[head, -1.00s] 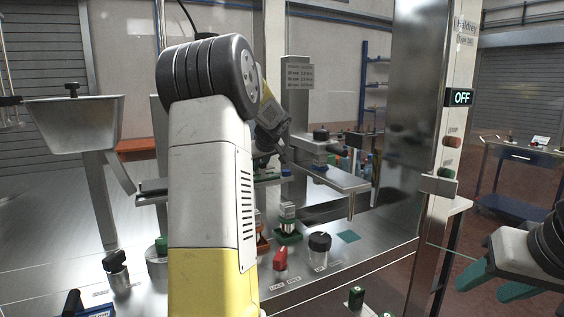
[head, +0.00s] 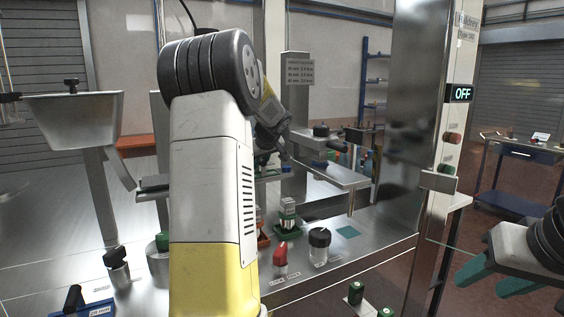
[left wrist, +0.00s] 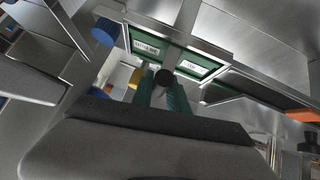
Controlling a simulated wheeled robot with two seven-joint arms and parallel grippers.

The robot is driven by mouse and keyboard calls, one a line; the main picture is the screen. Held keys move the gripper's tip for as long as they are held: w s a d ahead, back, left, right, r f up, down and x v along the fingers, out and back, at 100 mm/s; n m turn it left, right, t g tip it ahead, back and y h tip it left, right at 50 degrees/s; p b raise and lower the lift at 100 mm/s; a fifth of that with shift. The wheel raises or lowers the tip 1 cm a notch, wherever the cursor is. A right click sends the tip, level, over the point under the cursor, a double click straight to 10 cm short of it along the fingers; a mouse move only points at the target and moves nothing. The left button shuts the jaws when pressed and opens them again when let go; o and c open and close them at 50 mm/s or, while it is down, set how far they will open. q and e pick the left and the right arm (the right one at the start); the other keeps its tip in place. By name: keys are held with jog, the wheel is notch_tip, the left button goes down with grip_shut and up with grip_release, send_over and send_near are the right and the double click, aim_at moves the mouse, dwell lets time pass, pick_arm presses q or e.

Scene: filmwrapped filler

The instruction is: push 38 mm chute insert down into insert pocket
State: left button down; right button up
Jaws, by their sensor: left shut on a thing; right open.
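My left gripper (left wrist: 166,98) shows in the left wrist view, its green fingers shut on a dark round-ended thing (left wrist: 164,77). I take this for the chute insert's knob, but its body and size mark are hidden. Just beyond the fingers are two green-framed labelled panels (left wrist: 198,67), too small to read. Whether one is the insert pocket, and whether the insert sits in it, I cannot tell. In the head view my own left arm covers the left fingers and most of the place under them. My right gripper (head: 496,279) is open and empty at the lower right, with teal fingers.
A steel hopper (head: 72,118) stands at the left.

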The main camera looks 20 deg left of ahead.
pick_arm(q)
jog(key=shift+f, duration=0.1)
jog(key=c, duration=1.2)
grip_release()
jog(key=shift+s, duration=0.1)
